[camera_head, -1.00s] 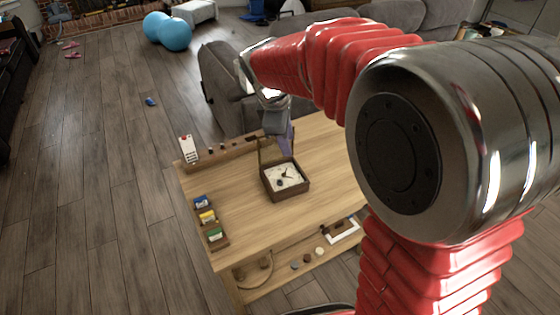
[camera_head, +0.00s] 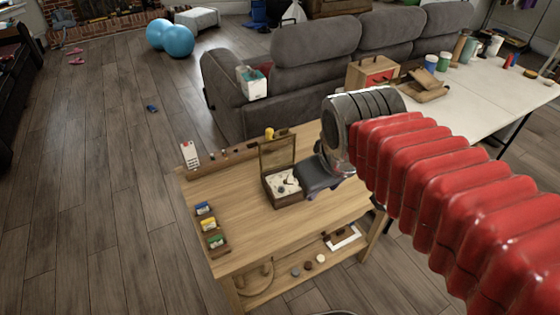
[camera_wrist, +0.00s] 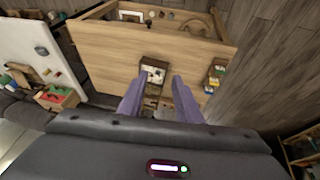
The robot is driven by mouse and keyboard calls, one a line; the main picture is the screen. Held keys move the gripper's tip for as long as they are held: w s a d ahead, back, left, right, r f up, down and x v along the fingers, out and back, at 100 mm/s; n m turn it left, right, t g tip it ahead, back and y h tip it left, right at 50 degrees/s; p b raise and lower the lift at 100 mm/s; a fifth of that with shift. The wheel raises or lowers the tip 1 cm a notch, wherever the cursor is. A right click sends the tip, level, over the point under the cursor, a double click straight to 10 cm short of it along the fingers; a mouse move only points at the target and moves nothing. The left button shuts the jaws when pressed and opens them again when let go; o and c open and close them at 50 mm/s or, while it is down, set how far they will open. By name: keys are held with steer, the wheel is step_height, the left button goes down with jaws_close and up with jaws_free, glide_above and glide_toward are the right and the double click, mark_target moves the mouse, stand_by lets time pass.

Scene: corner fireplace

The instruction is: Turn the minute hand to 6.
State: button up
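A small dark wooden box (camera_head: 289,202) with its lid (camera_head: 277,152) standing open sits on the wooden workbench (camera_head: 240,231). A white clock face (camera_head: 282,183) with dark marks lies inside it. The hands are too small to read, so I cannot tell where the minute hand points. My gripper (camera_head: 306,192) is just right of the box in the head view and hides part of its right side.
A tray of small coloured boxes (camera_head: 211,232) is at the bench's left edge. A white card (camera_head: 190,154) and a yellow object (camera_head: 269,134) stand along the back. A grey sofa (camera_head: 315,54) is behind the bench and a white table (camera_head: 490,92) to the right.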

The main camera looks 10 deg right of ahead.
steer(key=s+m, duration=0.2)
steer(key=s, duration=0.1)
steer(key=s+f+m, duration=0.1)
steer(key=s, duration=0.1)
steer(key=shift+t+y, duration=0.3)
steer(key=shift+t, duration=0.1)
